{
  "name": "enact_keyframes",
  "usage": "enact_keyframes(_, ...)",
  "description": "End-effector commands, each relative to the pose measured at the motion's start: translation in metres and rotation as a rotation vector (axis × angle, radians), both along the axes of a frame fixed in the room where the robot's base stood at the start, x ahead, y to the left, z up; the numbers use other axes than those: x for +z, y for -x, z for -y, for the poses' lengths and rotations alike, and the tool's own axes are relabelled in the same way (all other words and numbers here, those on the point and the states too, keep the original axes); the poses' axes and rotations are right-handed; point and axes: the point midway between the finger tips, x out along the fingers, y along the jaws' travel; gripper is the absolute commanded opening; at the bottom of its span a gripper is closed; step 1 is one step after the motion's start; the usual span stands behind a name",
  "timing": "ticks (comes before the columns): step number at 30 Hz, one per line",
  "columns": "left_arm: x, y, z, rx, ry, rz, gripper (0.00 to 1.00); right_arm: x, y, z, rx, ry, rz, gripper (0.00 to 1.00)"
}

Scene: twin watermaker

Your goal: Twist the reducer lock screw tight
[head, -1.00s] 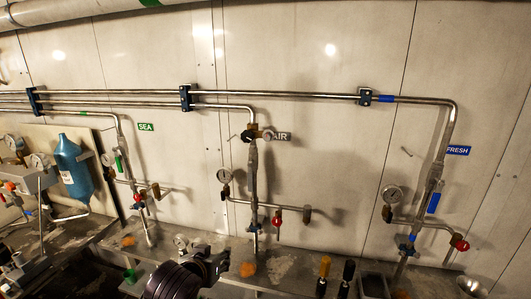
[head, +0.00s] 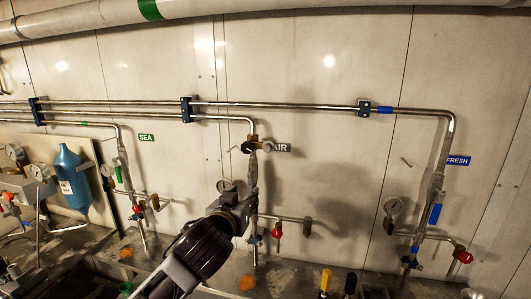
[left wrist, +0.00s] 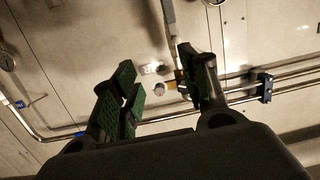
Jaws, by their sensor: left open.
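The reducer (head: 253,146) is a dark and brass body on the AIR pipe, below the pipe bend. A small round knob (head: 268,147) sticks out on its right, beside the AIR label; I take it for the lock screw. In the left wrist view a small pale round end (left wrist: 158,88) shows between the fingers, next to a brass part (left wrist: 180,76). My left gripper (head: 243,197) is open and empty, below the reducer in the head view. Its green-padded fingers (left wrist: 160,90) stand apart, with no visible contact on the knob. My right gripper is not in view.
The AIR gauge (head: 225,186) and a red-handled valve (head: 277,231) are close to my left gripper. The SEA line (head: 122,160) is at left and the FRESH line (head: 437,180) at right. Wall panel between AIR and FRESH is mostly bare.

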Motion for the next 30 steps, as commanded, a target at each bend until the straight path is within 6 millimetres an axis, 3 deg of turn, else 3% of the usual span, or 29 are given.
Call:
enact_keyframes(6, 0.040, -0.006, 0.014, -0.018, 0.009, 0.091, 0.45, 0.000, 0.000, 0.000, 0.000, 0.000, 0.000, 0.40)
enact_keyframes(13, 0.070, -0.008, 0.025, -0.033, 0.019, 0.160, 0.45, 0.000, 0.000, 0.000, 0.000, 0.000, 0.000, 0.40)
enact_keyframes(30, 0.079, -0.009, 0.029, -0.040, 0.024, 0.181, 0.45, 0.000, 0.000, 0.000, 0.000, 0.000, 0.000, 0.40)
